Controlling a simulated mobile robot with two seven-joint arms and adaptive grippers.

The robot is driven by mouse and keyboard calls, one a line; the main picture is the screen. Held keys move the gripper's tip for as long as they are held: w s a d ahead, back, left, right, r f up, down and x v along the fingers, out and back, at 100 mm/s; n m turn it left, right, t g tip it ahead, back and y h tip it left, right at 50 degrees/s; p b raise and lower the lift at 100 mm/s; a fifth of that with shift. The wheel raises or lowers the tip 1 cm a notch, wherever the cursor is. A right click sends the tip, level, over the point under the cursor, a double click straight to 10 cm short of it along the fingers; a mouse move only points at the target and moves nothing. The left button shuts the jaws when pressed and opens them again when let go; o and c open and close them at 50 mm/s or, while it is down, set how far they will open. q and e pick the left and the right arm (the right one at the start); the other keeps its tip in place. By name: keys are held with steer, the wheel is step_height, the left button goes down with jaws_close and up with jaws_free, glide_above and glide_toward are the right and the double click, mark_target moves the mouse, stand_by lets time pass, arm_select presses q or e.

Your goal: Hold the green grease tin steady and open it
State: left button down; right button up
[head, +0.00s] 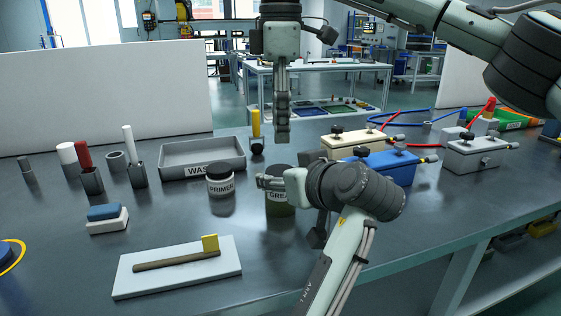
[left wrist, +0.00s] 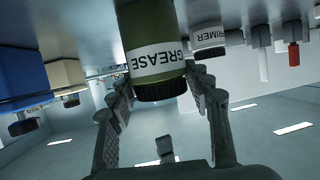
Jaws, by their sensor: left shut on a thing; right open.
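The green grease tin (head: 280,208) stands upright on the bench, its dark lid (head: 280,171) on top. My left gripper (head: 268,183) is shut on the tin at its side and hides part of it in the head view. The left wrist view shows the tin (left wrist: 150,30) upside down, its white GREASE label and dark lid (left wrist: 160,91) visible between the two fingers (left wrist: 157,84). My right gripper (head: 283,138) is open and empty, pointing down above the tin, apart from the lid; its fingers are seen edge-on.
A PRIMER tin (head: 220,182) stands just left of the grease tin. A grey WASTE tray (head: 203,170) and a yellow-handled tool (head: 256,127) are behind. Blue (head: 391,166) and cream (head: 342,143) boxes stand close right.

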steer(key=shift+n, duration=1.2)
steer(key=shift+f+n, duration=0.3)
step_height(320, 180, down, 8)
steer(key=shift+r, duration=0.25)
steer(key=c, duration=1.2)
steer(key=n, duration=0.6)
steer(key=shift+n, duration=0.4)
